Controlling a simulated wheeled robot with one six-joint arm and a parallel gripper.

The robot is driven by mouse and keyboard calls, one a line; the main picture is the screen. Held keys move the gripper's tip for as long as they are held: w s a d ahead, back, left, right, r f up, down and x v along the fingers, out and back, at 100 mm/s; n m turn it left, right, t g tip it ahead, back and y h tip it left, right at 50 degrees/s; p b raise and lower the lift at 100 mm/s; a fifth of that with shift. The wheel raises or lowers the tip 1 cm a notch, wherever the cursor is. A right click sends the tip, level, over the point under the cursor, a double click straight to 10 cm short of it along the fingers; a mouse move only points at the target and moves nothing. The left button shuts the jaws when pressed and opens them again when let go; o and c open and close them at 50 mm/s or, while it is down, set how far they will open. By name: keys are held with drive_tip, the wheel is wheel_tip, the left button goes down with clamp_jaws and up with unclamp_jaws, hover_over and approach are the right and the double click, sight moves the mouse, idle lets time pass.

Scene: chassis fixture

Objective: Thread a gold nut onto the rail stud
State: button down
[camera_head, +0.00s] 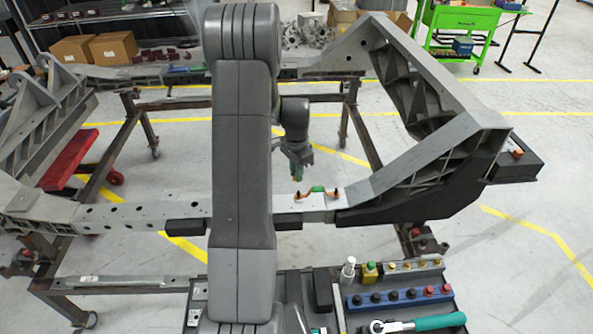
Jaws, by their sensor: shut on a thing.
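My gripper (296,176) hangs from the arm just above the chassis rail (272,207), its tips pointing down. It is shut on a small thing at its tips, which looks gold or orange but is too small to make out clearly. On the rail, just below and right of the gripper, is a copper-coloured strap with a green middle (317,189). A dark stud (335,195) stands at its right end and another (299,197) at its left end. Several gold nuts (407,265) sit on a grey rack at the lower right.
A blue rack (398,298) with black and red pieces and a green-handled ratchet (425,323) lie on the tray in front. A white bottle (348,270) and a yellow-green container (370,271) stand beside the grey rack. The large grey frame arm (440,120) rises at right.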

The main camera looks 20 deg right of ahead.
drive_tip(key=shift+s+d+r, duration=0.1)
drive_tip(key=shift+d+r, duration=0.15)
drive_tip(key=shift+d, duration=0.1)
drive_tip(key=shift+f+b, duration=1.35)
drive_tip(key=shift+f, duration=1)
drive_tip(key=shift+f+b, duration=0.55)
drive_tip(key=shift+f, duration=0.15)
drive_tip(key=shift+f+b, duration=0.5)
drive_tip(key=shift+f, duration=0.05)
drive_tip(key=shift+s, duration=0.1)
